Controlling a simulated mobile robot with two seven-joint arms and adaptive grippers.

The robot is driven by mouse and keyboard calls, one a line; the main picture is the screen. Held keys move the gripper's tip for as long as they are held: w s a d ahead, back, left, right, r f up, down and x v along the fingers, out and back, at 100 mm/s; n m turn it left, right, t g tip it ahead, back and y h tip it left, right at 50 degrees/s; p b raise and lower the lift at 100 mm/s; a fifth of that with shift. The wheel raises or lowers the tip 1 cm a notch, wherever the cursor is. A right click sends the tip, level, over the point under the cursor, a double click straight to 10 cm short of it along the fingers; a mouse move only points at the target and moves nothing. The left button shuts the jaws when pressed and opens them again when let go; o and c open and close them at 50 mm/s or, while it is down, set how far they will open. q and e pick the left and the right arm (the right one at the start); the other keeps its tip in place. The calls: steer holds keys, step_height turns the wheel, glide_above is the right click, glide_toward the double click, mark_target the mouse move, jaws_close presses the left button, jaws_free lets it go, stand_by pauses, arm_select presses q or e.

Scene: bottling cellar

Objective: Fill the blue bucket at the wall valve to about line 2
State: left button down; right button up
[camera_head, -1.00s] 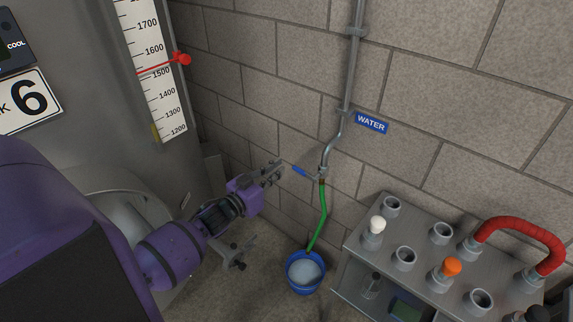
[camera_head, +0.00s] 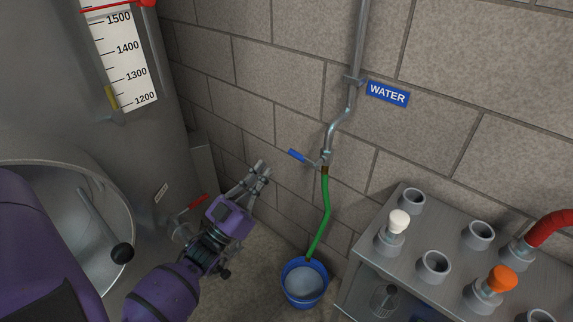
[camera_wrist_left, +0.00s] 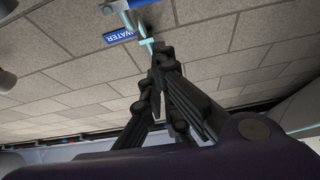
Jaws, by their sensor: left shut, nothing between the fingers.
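The blue bucket (camera_head: 304,290) stands upright on the floor by the wall, with pale liquid in it. Its level lines cannot be read from here. A green hose (camera_head: 324,212) hangs from the wall valve (camera_head: 325,160) and its lower end reaches the bucket. The valve's blue lever (camera_head: 298,156) sticks out to the left, across the pipe. My left gripper (camera_head: 264,169) is shut and empty, left of the lever and apart from it. Its fingers also show in the left wrist view (camera_wrist_left: 163,58). My right gripper is not in view.
A blue WATER sign (camera_head: 387,93) is beside the pipe (camera_head: 357,50). A steel rack (camera_head: 455,240) with sockets and a red hose (camera_head: 553,232) stands at right. A steel tank (camera_head: 60,115) with a scale, an open round hatch and a red-handled tap (camera_head: 192,208) stands at left.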

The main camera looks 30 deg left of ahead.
arm_select(q)
step_height(320, 180, up, 6)
steer(key=p, duration=0.1)
glide_above(288, 151)
steer(key=s+d, duration=0.3)
steer(key=s, duration=0.1)
steer(key=f, duration=0.3)
steer(key=shift+a+f, duration=0.25)
steer(key=shift+f, duration=0.05)
steer(key=shift+w+f, duration=0.15)
steer(key=shift+f, duration=0.4)
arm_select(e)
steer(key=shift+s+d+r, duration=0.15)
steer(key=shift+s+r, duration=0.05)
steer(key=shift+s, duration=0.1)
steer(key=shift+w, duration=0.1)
arm_select(q)
steer(key=shift+a+f+n+y+b, duration=0.1)
steer(key=shift+f+n+y+b, duration=0.45)
steer(key=shift+f+n, duration=0.3)
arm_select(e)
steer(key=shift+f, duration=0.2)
arm_select(q)
steer(key=shift+r, duration=0.1)
